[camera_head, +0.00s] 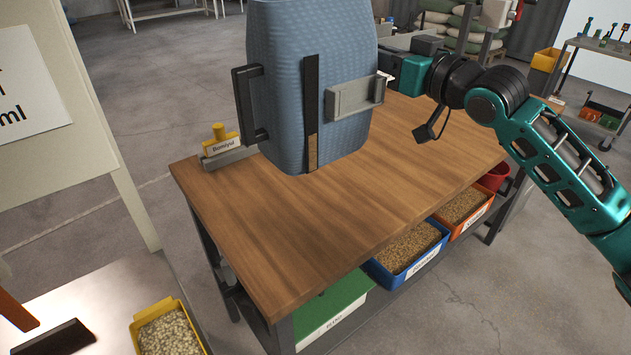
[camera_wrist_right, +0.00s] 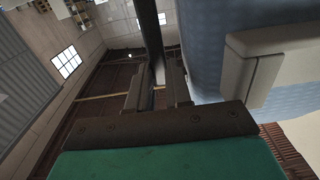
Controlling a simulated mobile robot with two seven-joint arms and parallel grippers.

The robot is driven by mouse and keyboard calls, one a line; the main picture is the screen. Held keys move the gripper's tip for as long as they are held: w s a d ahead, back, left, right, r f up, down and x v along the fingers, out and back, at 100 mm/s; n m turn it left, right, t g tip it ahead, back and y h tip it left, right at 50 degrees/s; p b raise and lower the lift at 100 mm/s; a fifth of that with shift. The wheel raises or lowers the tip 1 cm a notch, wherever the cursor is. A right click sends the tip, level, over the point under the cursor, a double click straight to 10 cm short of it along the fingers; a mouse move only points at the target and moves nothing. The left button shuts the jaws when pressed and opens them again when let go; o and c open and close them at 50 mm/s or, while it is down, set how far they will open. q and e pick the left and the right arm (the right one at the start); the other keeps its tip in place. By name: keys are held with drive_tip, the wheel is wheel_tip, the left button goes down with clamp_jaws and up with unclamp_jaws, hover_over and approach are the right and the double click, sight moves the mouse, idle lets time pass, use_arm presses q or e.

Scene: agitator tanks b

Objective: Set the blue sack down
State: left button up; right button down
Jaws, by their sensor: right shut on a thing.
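The blue sack (camera_head: 275,100) is upright over the wooden workbench (camera_head: 400,185) in the head view, its top cut off by the frame. It has a black handle (camera_head: 240,105) on its left side, a dark vertical strip and a grey block (camera_head: 350,97) on its front. I cannot tell whether its base touches the bench top. My right gripper (camera_wrist_right: 155,92) is shut on a dark bar at the sack's right side; the sack's blue wall also fills the right of the wrist view (camera_wrist_right: 207,45). The sack hides the fingertips in the head view. My left gripper is out of view.
A yellow labelled holder (camera_head: 221,142) stands at the bench's left back corner. The bench top in front and right is clear. Under it sit a green bin (camera_head: 330,308), a blue bin (camera_head: 410,250) and an orange bin (camera_head: 470,212). A yellow bin (camera_head: 165,330) is at the lower left.

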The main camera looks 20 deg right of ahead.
wheel_tip(320, 180, down, 19)
drive_tip(key=b, duration=0.2)
drive_tip(key=shift+f, duration=0.2)
idle(0.5)
drive_tip(key=shift+f, duration=0.1)
drive_tip(key=c, duration=1.4)
unclamp_jaws()
drive_tip(key=shift+s+f, duration=0.1)
drive_tip(key=shift+f, duration=0.2)
drive_tip(key=shift+c, duration=0.2)
drive_tip(key=o, duration=0.4)
drive_tip(key=shift+s+r, duration=0.1)
